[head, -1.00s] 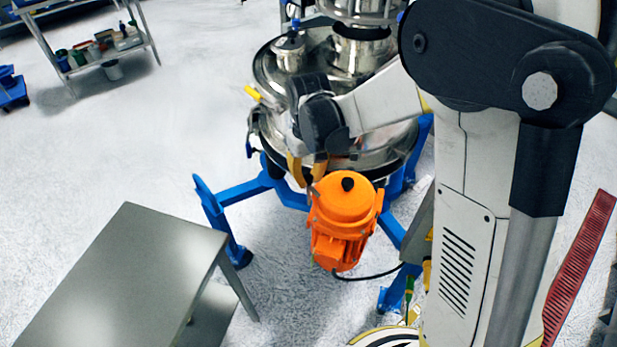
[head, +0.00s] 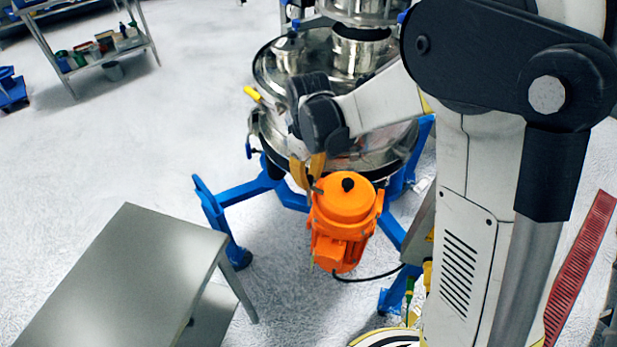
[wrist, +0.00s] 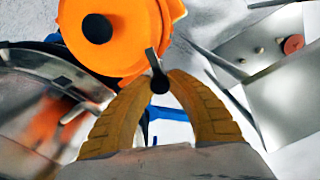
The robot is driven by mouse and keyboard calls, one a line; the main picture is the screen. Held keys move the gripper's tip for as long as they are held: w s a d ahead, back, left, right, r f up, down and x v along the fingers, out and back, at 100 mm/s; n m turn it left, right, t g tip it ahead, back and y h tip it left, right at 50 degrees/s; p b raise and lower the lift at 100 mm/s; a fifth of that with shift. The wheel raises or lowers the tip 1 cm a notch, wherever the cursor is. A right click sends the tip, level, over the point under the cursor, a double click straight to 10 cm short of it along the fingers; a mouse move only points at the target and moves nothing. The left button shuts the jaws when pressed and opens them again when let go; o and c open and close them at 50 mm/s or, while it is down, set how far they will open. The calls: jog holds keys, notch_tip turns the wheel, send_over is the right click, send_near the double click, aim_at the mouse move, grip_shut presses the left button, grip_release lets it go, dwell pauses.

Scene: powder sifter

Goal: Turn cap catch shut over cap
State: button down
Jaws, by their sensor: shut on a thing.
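The orange motor housing (head: 340,225) hangs at the front of the steel sifter, with a round black cap (head: 348,185) on its top. In the wrist view the black cap (wrist: 97,28) sits on the orange top. A dark lever with a round knob, which looks like the cap catch (wrist: 159,82), stands at the housing's edge, apart from the cap. My gripper (wrist: 160,76) has its tan fingers closed around this catch. In the head view my gripper (head: 307,186) is at the left edge of the housing top. The catch is mostly hidden there.
The steel sifter (head: 275,78) stands on a blue frame (head: 240,190) behind the housing. A grey metal table (head: 125,270) is at the front left. A cable (head: 365,279) runs from the housing's lower side. Open floor lies to the left.

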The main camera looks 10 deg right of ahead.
aim_at(309, 178)
jog(key=c, duration=1.2)
grip_release()
jog(key=shift+r, duration=0.1)
notch_tip(309, 178, up, 12)
jog(key=shift+f, duration=0.1)
jog(key=s+d+m+t, duration=0.2)
jog(key=s+d, duration=0.1)
jog(key=s, duration=0.2)
jog(key=s+d+m+t+b, duration=0.1)
jog(key=s+d+m+t, duration=0.1)
jog(key=s, duration=0.3)
jog(key=s+d+r+m+t+b, duration=0.1)
jog(key=s+d+m+t, duration=0.2)
jog(key=s, duration=0.3)
jog(key=shift+d+m, duration=0.35)
jog(key=shift+m, duration=0.05)
